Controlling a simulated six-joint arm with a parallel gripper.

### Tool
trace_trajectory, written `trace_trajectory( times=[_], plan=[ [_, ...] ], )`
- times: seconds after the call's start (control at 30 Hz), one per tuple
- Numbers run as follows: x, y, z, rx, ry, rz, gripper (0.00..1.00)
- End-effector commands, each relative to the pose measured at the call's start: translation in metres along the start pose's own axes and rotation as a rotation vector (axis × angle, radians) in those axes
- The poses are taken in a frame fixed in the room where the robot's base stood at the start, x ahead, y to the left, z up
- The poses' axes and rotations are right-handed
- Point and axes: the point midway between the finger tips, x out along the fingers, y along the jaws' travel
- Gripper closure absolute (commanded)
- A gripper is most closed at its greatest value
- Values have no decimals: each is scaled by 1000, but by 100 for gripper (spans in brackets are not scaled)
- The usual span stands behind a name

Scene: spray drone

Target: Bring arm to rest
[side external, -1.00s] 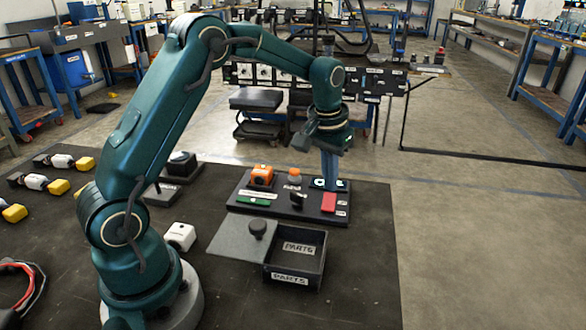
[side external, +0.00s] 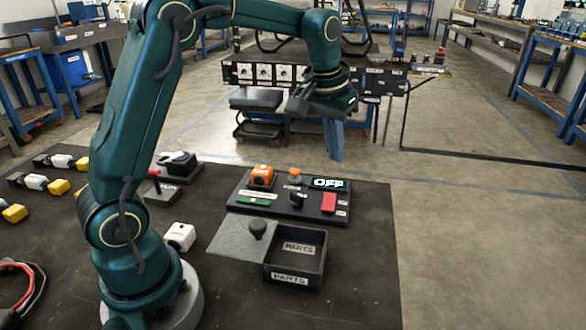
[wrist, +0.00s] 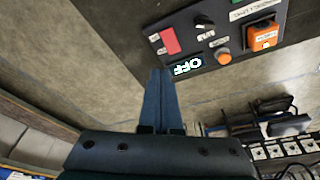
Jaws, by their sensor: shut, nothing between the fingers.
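My gripper (side external: 334,155) is shut and empty, with its blue fingers pointing down. It hangs in the air above and behind the control panel (side external: 272,208), clear of it. In the wrist view my gripper (wrist: 158,75) shows its fingers together, with the panel (wrist: 203,65) beyond. The panel carries a display reading OFF (side external: 328,183), a red block (side external: 329,203), an orange box-shaped part (side external: 262,176), an orange knob (side external: 295,176) and a green strip (side external: 257,201).
An open parts box (side external: 318,262) stands in front of the panel, with a grey lid (side external: 228,240) bearing a black knob beside it. A white block (side external: 179,237) and a red-handled lever (side external: 155,182) are near my base. The right side of the black table (side external: 370,250) is clear.

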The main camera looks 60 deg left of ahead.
Motion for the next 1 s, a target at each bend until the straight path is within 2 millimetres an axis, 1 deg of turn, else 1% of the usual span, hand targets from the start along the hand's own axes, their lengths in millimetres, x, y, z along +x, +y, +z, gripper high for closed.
trace_trajectory(
  times=[0.03, 0.1, 0.2, 0.27, 0.33, 0.47, 0.53, 0.63, 0.7, 0.8, 0.9, 1.0],
  plan=[
    [-18, 4, 5, 13, 35, 6, 100],
    [-39, 9, 16, 31, 72, 14, 100],
    [-62, 14, 35, 57, 117, 26, 100],
    [-74, 17, 48, 72, 143, 33, 100],
    [-84, 19, 65, 90, 170, 41, 100],
    [-97, 21, 99, 123, 217, 56, 100],
    [-99, 21, 119, 141, 239, 64, 100],
    [-97, 20, 147, 167, 261, 74, 100],
    [-92, 19, 164, 182, 270, 78, 100],
    [-81, 17, 185, 199, 270, 82, 100],
    [-70, 15, 198, 207, 250, 80, 100],
    [-63, 14, 204, 212, 228, 77, 100]
  ],
)
